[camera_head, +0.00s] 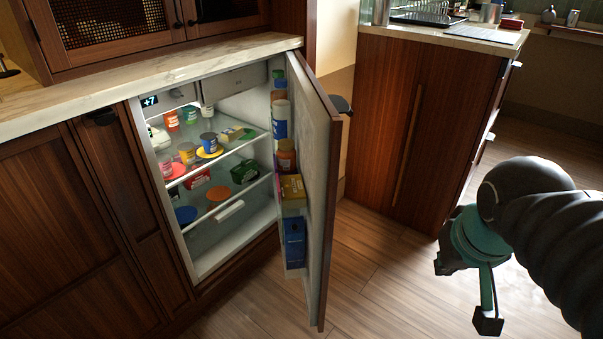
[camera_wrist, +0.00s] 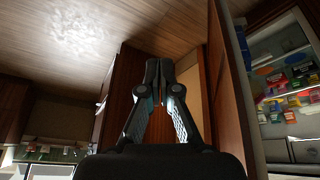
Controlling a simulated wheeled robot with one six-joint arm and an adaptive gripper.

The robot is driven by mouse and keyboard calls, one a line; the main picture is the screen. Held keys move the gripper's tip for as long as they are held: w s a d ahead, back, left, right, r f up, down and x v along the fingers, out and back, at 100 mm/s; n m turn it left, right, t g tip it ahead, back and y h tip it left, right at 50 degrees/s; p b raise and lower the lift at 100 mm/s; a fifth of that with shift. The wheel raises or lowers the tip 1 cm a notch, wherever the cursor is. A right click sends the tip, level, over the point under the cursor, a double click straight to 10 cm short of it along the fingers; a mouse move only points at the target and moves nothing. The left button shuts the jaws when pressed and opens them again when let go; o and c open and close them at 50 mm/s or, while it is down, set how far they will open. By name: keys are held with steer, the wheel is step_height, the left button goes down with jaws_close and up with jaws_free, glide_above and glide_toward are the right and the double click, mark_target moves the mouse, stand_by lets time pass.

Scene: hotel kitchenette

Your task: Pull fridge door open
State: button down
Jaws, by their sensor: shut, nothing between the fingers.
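The fridge door (camera_head: 323,180) stands wide open on its right-hand hinge side, swung out toward me. Its wood-fronted outer face is mostly turned away, and a dark handle (camera_head: 341,104) shows behind its edge. The fridge interior (camera_head: 235,217) is exposed, with shelves of jars and packets. In the wrist view, the door (camera_wrist: 222,95) is right of my gripper, with the stocked fridge (camera_wrist: 290,130) beyond it. My gripper (camera_wrist: 160,75) is shut and empty. In the head view, my gripper (camera_head: 487,322) hangs at the lower right, apart from the door, its fingers partly hidden.
A marble counter (camera_head: 150,80) runs above the fridge. A wooden cabinet (camera_head: 385,130) with a dish rack (camera_head: 428,18) on top stands behind the door. Bottles and boxes fill the door racks. Wooden floor (camera_head: 380,270) is clear between the door and my arm.

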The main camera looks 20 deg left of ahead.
steer(key=w+a+f+n+h+b, duration=0.1)
steer(key=w+a+n, duration=0.25)
steer(key=a, duration=1.05)
steer(key=w+a+f+n+b, duration=0.1)
steer(key=w+a+n+b, duration=0.3)
steer(key=a, duration=1.1)
steer(key=w+a+r+m+t+h+p, duration=0.2)
steer(key=w+a+r+m, duration=0.35)
steer(key=a+r, duration=0.2)
steer(key=b, duration=0.1)
glide_toward(309, 180)
step_height(309, 180, down, 4)
steer(key=w+a, duration=0.1)
steer(key=a, duration=0.2)
steer(key=shift+w+d+f, duration=0.1)
steer(key=shift+w+d, duration=0.45)
steer(key=shift+d, duration=0.4)
steer(key=shift+w+d, duration=0.5)
steer(key=shift+d, duration=0.45)
